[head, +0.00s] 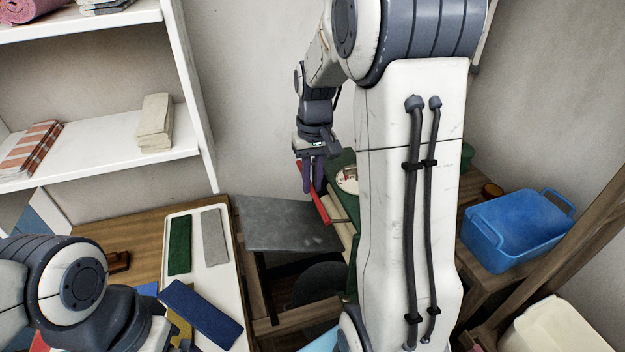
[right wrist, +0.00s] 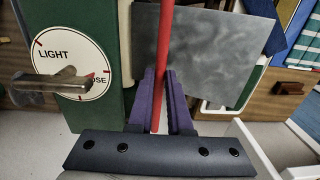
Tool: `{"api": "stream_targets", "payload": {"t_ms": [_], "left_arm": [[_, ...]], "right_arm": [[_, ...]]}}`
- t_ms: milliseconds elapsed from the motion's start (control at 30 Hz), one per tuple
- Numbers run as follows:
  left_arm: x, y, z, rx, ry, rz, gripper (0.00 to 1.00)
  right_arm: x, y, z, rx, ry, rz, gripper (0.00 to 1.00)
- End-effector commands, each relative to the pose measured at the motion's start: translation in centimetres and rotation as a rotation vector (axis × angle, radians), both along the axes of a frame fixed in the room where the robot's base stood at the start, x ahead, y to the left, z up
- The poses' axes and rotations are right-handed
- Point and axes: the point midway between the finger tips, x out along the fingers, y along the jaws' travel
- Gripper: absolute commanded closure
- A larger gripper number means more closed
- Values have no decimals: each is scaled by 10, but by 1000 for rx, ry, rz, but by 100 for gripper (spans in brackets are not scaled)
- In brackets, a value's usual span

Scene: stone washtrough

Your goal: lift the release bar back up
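The red release bar (right wrist: 166,35) runs down between the two purple fingers of my right gripper (right wrist: 162,85) in the right wrist view, with a finger close against each side. In the head view the red bar (head: 321,207) slants down to the right from my right gripper (head: 312,185). The fingers appear shut on it. Beside it is a green panel (right wrist: 83,15) with a white dial (right wrist: 70,50) marked LIGHT and a partly covered word ending in OSE. A metal lever (right wrist: 45,83) crosses the dial. My left arm shows at lower left, but its gripper is out of view.
A grey slab (head: 285,228) lies left of the bar. A white tray (head: 233,268) with coloured cloths is on the wooden table. A blue tub (head: 515,230) stands at right, and a cream bin (head: 555,330) is at lower right. White shelves (head: 100,165) stand at left.

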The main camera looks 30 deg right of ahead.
Motion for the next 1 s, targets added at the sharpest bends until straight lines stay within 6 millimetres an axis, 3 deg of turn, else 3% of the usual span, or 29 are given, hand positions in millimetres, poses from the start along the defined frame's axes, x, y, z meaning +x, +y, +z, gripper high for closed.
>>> {"api": "stream_targets", "payload": {"t_ms": [333,767,800,867,1000], "left_arm": [[0,0,14,0,0,0,0],[0,0,15,0,0,0,0],[0,0,15,0,0,0,0],[0,0,15,0,0,0,0],[0,0,15,0,0,0,0]], "right_arm": [[-2,-7,8,107,-25,-7,100],[-1,-9,9,173,-48,-1,100],[-1,-9,10,172,-49,-1,75],[-1,-9,10,172,-49,-1,53],[-1,-9,9,173,-47,0,53]]}}
